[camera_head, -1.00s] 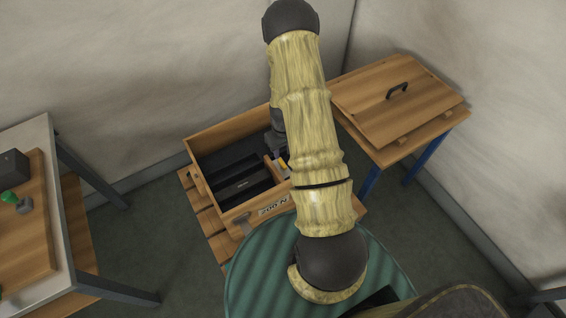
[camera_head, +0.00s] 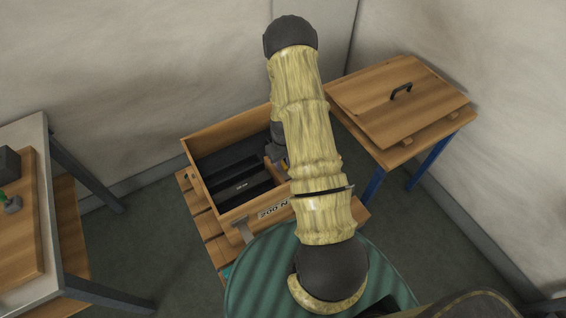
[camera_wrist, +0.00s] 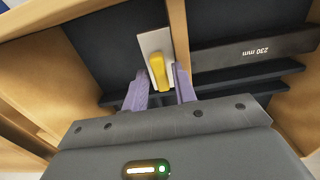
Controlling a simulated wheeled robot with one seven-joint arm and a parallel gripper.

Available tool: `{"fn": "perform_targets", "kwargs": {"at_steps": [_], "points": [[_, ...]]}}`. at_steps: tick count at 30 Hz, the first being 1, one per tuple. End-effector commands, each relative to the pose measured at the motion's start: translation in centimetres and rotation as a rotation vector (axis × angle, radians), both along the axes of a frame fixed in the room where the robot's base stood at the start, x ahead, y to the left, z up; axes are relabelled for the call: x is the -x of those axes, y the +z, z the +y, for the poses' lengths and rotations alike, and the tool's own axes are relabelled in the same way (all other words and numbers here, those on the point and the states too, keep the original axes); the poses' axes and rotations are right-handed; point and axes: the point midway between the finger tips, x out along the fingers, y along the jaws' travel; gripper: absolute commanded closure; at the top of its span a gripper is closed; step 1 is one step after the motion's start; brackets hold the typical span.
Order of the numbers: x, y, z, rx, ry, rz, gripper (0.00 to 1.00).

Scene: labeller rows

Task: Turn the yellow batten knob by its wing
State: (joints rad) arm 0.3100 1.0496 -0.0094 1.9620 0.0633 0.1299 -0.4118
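The yellow batten knob (camera_wrist: 158,72) is mounted on a pale plate (camera_wrist: 156,42) inside the wooden box, in the upper middle of the wrist view. Its wing points towards my gripper. My gripper (camera_wrist: 161,78) has two purple fingers spread apart, one on each side of the knob. The right finger lies close to the knob's right edge; I cannot tell whether they touch. A gap shows between the left finger and the knob. In the head view my arm covers most of the gripper (camera_head: 273,150) and the knob.
The open wooden box (camera_head: 205,165) has dark slats inside, one marked 230 mm, and a 200 N label (camera_head: 273,211) on its front. A wooden lid with a black handle (camera_head: 401,92) lies on the right table. Another table (camera_head: 52,250) stands at left.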

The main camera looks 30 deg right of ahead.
Motion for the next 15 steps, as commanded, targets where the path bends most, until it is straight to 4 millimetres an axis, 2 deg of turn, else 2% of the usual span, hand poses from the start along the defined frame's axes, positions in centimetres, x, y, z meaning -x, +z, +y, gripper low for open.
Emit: {"fn": "perform_targets", "kwargs": {"at_steps": [1,3,4,10,15], "points": [[0.0,0.0,0.03,0.0,0.001,0.0,0.83],[0.0,0.0,0.04,0.0,0.001,0.0,0.97],[0.0,0.0,0.04,0.0,0.001,0.0,1.0],[-0.01,0.01,0.06,0.0,-0.046,0.0,1.0],[-0.03,0.03,0.06,0.0,-0.293,0.0,1.0]]}}
